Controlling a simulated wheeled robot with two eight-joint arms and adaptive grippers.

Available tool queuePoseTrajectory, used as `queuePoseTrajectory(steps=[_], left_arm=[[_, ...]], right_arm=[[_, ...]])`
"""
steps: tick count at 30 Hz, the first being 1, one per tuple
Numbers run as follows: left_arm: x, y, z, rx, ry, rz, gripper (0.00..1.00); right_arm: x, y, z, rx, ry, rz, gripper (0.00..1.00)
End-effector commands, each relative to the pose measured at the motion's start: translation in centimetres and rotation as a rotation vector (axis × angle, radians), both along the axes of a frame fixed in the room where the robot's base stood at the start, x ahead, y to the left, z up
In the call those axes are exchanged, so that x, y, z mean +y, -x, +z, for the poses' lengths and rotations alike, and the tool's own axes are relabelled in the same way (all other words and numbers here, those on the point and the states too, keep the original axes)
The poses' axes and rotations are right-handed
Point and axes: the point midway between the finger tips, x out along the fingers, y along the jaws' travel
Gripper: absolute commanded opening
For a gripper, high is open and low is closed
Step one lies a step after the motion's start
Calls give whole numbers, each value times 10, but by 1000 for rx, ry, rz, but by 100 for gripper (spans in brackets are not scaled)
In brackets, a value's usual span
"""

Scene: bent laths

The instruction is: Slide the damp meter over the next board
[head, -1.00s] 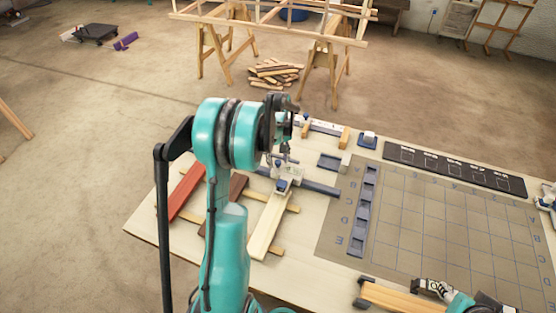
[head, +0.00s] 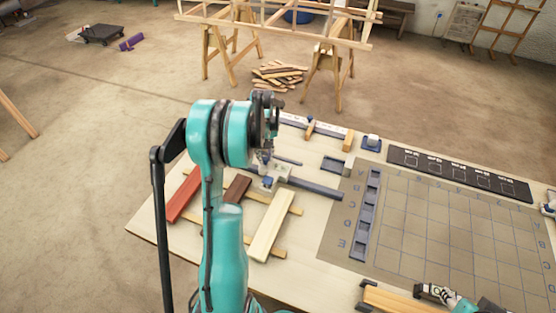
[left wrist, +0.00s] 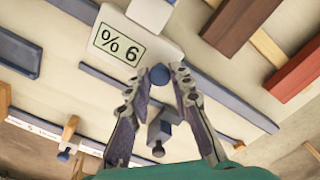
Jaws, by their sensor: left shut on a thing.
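The damp meter (head: 272,175) is a white block with a blue knob, on the bench by the far end of the pale board (head: 272,225). The dark brown board (head: 236,188) and red board (head: 184,197) lie left of the pale one. My right gripper (head: 432,290) is at the lower right, its fingertips unclear.
A blue-grey rail (head: 316,188) runs beside the meter. Wooden strips (head: 265,249) lie across under the boards. A grey grid mat (head: 430,230) fills the right, with a slotted strip (head: 366,215) on it. A tan board (head: 395,301) lies by my right gripper.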

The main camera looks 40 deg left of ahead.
Motion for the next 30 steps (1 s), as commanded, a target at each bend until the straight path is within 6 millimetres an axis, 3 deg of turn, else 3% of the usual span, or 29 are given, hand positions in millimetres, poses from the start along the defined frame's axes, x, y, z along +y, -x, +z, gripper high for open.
queuePoseTrajectory(steps=[1, 6, 12, 18, 29, 30], left_arm=[[15, 5, -1, 1, 0, 7, 0], [55, 18, 0, 1, 0, 5, 0], [88, 28, 0, 1, 0, 3, 0], [101, 32, 0, 1, 0, 2, 0], [103, 33, 0, 1, 0, 0, 0], [102, 33, 0, 1, 0, 0, 32]], right_arm=[[0, 0, -1, 0, 0, 0, 40], [0, 0, -2, 0, 0, 0, 40], [0, 0, -2, 0, 0, 0, 40], [0, 0, -2, 0, 0, 0, 40], [0, 0, -2, 0, 0, 0, 40], [0, 0, -2, 0, 0, 0, 40]])
